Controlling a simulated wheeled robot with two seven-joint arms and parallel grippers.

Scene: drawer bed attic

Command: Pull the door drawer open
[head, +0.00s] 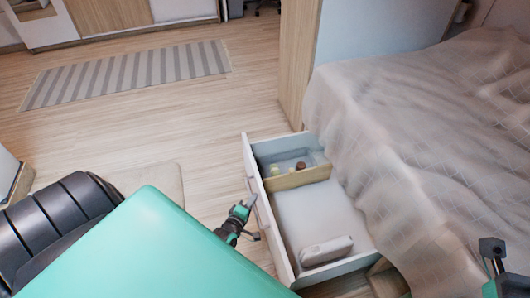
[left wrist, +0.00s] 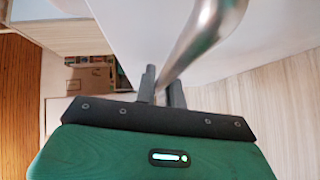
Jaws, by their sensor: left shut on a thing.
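The drawer (head: 258,190) under the bed stands pulled out, its white front facing left in the head view. Its inside shows from above. My left gripper (head: 250,213) is at the outer side of the drawer front. In the left wrist view, its fingers (left wrist: 161,88) are shut on the curved metal handle (left wrist: 203,32), which runs out from the pale drawer front (left wrist: 270,30). In the head view the handle is small and partly hidden. My right gripper (head: 493,262) is at the lower right edge by the bed, partly cut off, and its opening is unclear.
The drawer holds a white device (head: 326,250), a wooden divider (head: 297,179) and small items behind it. The bed (head: 410,130) with a draped cover is on the right. A wooden panel (head: 297,60) stands behind the drawer. Open floor and a striped rug (head: 125,75) lie left.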

